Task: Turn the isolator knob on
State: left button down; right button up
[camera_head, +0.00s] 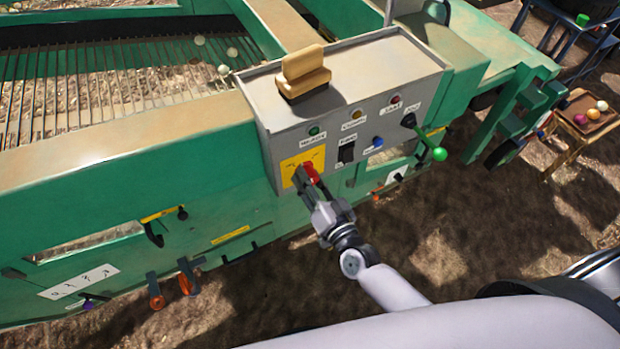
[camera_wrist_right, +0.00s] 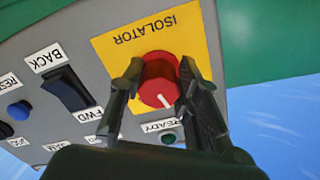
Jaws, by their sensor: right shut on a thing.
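The red isolator knob (camera_head: 311,172) sits on a yellow plate (camera_head: 290,168) at the lower left of the grey control box's front. In the right wrist view the knob (camera_wrist_right: 158,80) has a white pointer mark at its lower edge, and the yellow plate (camera_wrist_right: 113,55) reads ISOLATOR upside down. My right gripper (camera_head: 306,178) reaches up to the knob from below. In the wrist view its two fingers (camera_wrist_right: 160,88) lie on either side of the knob, closed on it. My left gripper is not in view.
The grey control box (camera_head: 380,65) carries a wooden-handled brush (camera_head: 303,72) on top. A black rocker switch (camera_head: 347,152), a blue button (camera_head: 378,142), several lamps and a black knob (camera_head: 409,120) are on its front. A green-balled lever (camera_head: 439,154) juts out at right.

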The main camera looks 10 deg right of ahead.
jog(key=m, duration=0.5)
jog(key=shift+m+b, duration=0.4)
jog(key=m+b, duration=0.1)
jog(key=m, duration=0.4)
jog(key=shift+a+r+m, duration=0.1)
jog(key=shift+r+m, duration=0.05)
jog(key=shift+m, duration=0.15)
jog(key=o, duration=1.1)
jog(key=shift+o, duration=0.2)
jog(key=shift+s, duration=0.15)
jog(key=v, duration=1.1)
jog(key=shift+s, duration=0.4)
